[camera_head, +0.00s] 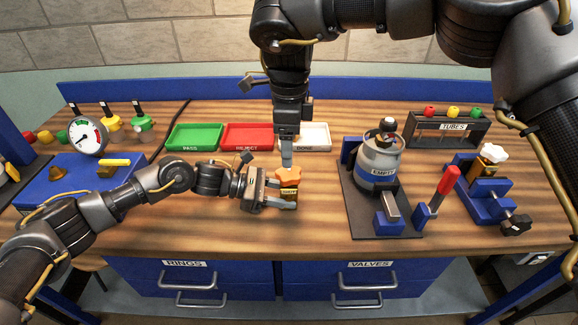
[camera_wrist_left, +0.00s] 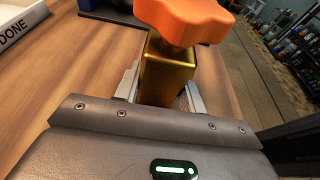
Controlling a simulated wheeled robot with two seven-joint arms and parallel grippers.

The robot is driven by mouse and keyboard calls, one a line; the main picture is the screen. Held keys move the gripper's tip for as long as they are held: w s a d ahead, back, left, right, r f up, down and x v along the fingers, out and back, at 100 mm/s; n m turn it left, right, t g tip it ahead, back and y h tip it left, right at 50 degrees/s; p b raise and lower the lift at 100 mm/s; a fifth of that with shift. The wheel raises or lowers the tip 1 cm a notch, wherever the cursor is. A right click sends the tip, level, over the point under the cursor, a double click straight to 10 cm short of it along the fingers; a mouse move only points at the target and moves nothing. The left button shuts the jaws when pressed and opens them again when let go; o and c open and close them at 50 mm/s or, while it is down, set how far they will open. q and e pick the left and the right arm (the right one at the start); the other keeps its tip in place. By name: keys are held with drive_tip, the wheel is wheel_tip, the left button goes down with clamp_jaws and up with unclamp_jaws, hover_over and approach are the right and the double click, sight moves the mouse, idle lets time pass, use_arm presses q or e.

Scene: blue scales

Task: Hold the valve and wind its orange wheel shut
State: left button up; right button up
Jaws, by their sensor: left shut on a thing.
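The valve (camera_head: 289,191) has a brass body and an orange star-shaped wheel (camera_head: 289,175) on top. My left gripper (camera_head: 284,195) is shut on the brass body and holds it upright, wheel up, over the front middle of the bench. In the left wrist view the brass body (camera_wrist_left: 166,72) sits between the two fingers, with the orange wheel (camera_wrist_left: 185,18) above them. My right gripper (camera_head: 287,150) points down just above the wheel. Its fingers show edge-on, so I cannot tell whether they are open or touch the wheel.
Green PASS (camera_head: 180,145), red REJECT (camera_head: 232,146) and white DONE (camera_head: 327,137) trays stand behind. A grey EMPTY canister (camera_head: 376,162) on a dark plate stands to the right, near a red-handled clamp (camera_head: 447,182). A gauge (camera_head: 88,136) stands left. The bench front is clear.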

sight(289, 172)
wheel_tip(289, 172, down, 7)
drive_tip(key=shift+f, duration=0.2)
drive_tip(key=shift+c, duration=0.2)
drive_tip(key=c, duration=0.9)
